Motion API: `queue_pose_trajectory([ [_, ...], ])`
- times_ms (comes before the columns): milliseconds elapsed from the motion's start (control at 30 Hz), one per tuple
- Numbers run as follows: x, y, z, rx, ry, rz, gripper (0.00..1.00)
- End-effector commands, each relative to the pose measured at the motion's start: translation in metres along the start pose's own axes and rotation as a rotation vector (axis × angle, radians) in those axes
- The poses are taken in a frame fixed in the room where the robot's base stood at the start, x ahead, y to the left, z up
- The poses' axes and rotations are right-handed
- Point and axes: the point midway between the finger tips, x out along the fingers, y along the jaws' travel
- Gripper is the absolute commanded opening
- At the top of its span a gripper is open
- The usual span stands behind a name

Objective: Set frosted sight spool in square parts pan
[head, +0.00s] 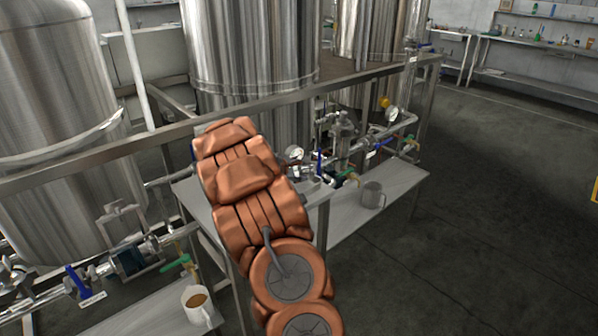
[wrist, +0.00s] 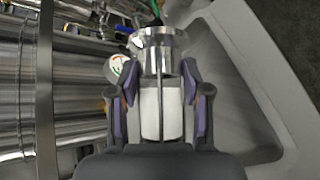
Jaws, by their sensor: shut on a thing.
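In the wrist view, my gripper (wrist: 160,82) is shut on the frosted sight spool (wrist: 162,112). The spool has a whitish body between the two purple-padded fingers and a shiny metal flange at its far end. In the head view, my orange arm reaches toward the pipework and hides the gripper and spool. I cannot make out the square parts pan for certain. A light grey surface with a raised, curved rim (wrist: 262,75) lies below and right of the gripper in the wrist view; I cannot tell whether it is the pan.
Large steel tanks (head: 250,50) stand behind a metal rail (head: 110,143). Pipes and valves (head: 345,150) run along the grey bench. Open floor (head: 480,220) lies right.

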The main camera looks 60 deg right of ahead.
Motion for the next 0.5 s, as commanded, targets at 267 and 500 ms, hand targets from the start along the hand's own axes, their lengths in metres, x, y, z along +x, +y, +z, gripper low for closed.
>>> queue_pose_trajectory([
  [267,-0.0003,0.0007,0.0004,0.0,0.0,0.001,0.69],
  [500,-0.0002,0.0005,0.0004,0.0,0.0,0.0,0.73],
])
